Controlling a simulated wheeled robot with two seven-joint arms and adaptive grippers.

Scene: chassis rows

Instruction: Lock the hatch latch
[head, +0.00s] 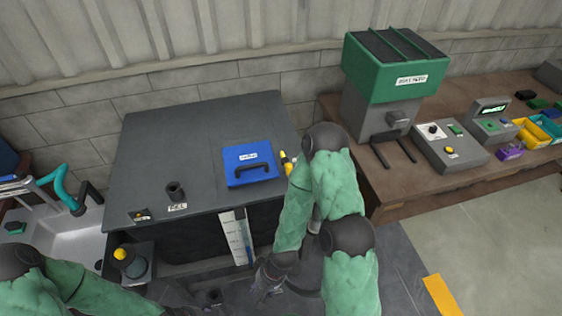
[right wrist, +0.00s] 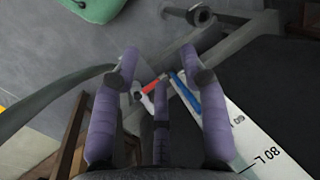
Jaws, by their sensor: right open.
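The blue hatch (head: 249,176) lies flat on top of a grey tank (head: 215,118). It has a black handle and a white label. A small yellow-topped part (head: 285,159), which may be the latch, stands at the hatch's right edge, partly hidden by my right arm. My right gripper (head: 268,280) hangs low in front of the tank, well below the hatch. In the right wrist view its purple fingers (right wrist: 165,85) are spread, with nothing held between them. The hatch and latch do not show there. My left arm enters at the lower left; its fingers are out of view.
A white level gauge (head: 238,238) runs down the tank's front, close to my right gripper. A short black stub (head: 175,191) stands on the tank top. A green-topped machine (head: 396,70) and control boxes stand on the brown bench (head: 400,185) at right. A sink is at left.

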